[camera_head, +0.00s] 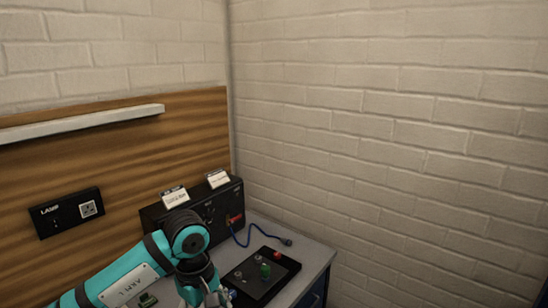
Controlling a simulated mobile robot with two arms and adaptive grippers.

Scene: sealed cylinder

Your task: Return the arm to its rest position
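My teal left arm (125,282) comes in from the lower left, bent at a dark joint (186,235). Its gripper (208,296) points down at the bottom edge of the picture, beside the left edge of a black panel (262,285). The fingertips are cut off or too small to tell whether they are open or shut. My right gripper is not in view. I cannot make out a sealed cylinder.
On the grey bench (312,256) stands a black box (226,208) with two white labels; a blue cable (262,231) lies in front of it. The panel carries a green part (265,269) and a red button (278,254). A shelf (85,121) crosses the wooden wall. Brick wall closes the right.

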